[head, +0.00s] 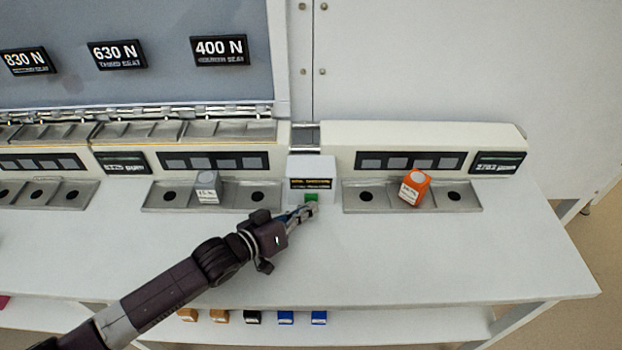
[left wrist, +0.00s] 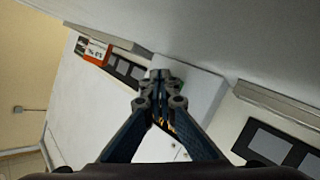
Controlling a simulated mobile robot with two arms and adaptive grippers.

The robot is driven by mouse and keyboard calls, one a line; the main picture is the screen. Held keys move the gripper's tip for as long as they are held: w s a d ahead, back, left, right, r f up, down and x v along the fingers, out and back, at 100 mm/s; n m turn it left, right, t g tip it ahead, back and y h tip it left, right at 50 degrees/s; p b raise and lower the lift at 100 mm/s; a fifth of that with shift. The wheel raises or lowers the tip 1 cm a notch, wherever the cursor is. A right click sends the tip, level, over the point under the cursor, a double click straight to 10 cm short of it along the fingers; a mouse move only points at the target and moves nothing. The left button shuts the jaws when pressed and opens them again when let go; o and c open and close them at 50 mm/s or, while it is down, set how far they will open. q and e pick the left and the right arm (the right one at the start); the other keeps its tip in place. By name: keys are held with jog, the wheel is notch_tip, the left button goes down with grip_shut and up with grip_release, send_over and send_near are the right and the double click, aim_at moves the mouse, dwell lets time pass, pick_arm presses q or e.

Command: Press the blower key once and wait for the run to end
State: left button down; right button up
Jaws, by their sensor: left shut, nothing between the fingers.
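The blower key looks to be the green key (head: 311,197) low on the front of a small white box (head: 312,168) between the two tray stations. The box carries a dark label with yellow text too small to read. My left gripper (head: 308,209) is shut and empty, its tips right at the green key in the head view; I cannot tell whether they touch it. In the left wrist view the closed fingertips (left wrist: 159,76) point at the white box (left wrist: 190,85) and hide the key. My right gripper is not in view.
A grey-white block (head: 207,188) stands in the left tray (head: 230,208), and an orange block (head: 414,187) in the right tray (head: 380,209). Several small blocks sit on the shelf below. The white bench top (head: 450,255) is clear at the front right.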

pick_arm(q)
jog(key=shift+s, duration=0.45)
jog(key=s+p, duration=0.3)
jog(key=s, duration=0.1)
jog(key=shift+s+r, duration=0.15)
jog(key=shift+s, duration=0.05)
jog(key=shift+s+p, duration=0.65)
jog(key=shift+s, duration=0.1)
jog(key=shift+s, duration=0.1)
